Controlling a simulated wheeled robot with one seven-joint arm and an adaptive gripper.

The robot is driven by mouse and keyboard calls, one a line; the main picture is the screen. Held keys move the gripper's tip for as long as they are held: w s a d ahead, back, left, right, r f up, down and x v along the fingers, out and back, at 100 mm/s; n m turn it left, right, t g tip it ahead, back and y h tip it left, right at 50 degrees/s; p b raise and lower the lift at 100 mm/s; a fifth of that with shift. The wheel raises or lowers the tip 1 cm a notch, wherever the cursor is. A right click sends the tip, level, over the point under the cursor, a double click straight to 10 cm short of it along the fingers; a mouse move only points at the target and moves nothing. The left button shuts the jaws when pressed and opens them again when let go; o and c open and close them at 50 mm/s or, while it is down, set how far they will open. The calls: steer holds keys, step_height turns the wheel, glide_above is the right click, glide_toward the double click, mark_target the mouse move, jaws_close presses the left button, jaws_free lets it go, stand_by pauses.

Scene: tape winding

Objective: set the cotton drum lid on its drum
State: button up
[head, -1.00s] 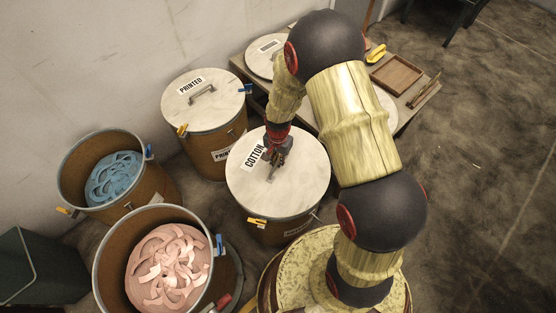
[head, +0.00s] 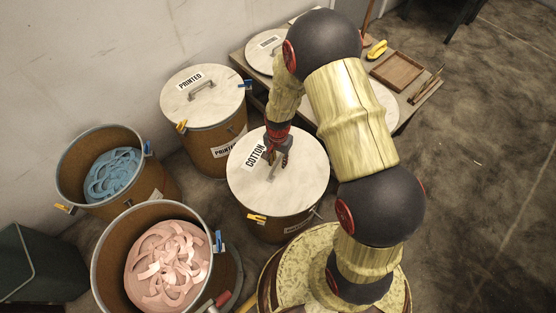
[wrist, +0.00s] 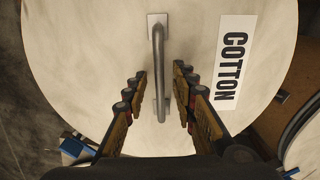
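The round pale cotton lid (head: 300,195), labelled COTTON, lies flat over the top of the brown cotton drum (head: 280,230) and covers its opening. Whether its rim is fully seated all round cannot be told. The lid's metal bar handle (wrist: 158,60) runs up the middle of the wrist view, and the COTTON label (wrist: 233,62) is to its right. My gripper (wrist: 160,73) is open, with one finger on each side of the handle and gaps between. In the head view my gripper (head: 277,162) is just over the lid's middle and partly hides the handle.
The lidded printed drum (head: 212,138) stands behind left. Open drums with blue strips (head: 112,175) and pink strips (head: 165,265) stand at the left. A low table (head: 405,100) behind holds another lid (head: 265,55) and a wooden tray (head: 397,72). A yellow clip (head: 257,218) shows at the cotton drum's rim.

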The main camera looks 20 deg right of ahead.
step_height(320, 180, up, 12)
stand_by(0.8)
stand_by(0.6)
